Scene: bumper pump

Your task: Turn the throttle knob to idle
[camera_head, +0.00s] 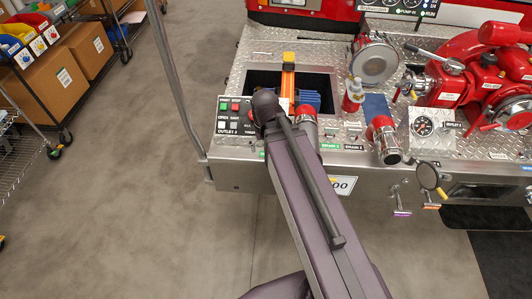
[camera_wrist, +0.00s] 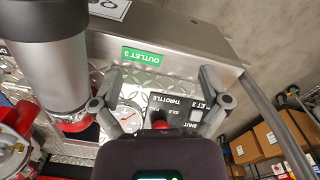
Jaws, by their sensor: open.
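The throttle knob (camera_wrist: 160,124) is a small red knob at the lower middle of the wrist view. Its lower part is hidden behind the dark body of my gripper. Beside it is a black label plate (camera_wrist: 178,104) with THROTTLE, IDLE and other words, partly covered. My gripper (camera_wrist: 158,78) is open, its two grey fingers apart on either side of the knob and plate. No contact with the knob can be made out, and I cannot tell where the knob points. In the head view my arm covers the knob and the gripper.
A large grey outlet pipe (camera_wrist: 68,70) stands close by in the wrist view, with a round gauge (camera_wrist: 128,114). In the head view, the button panel (camera_head: 229,116) lies left of my arm. A red-collared outlet (camera_head: 383,140) and red pump (camera_head: 480,80) stand right.

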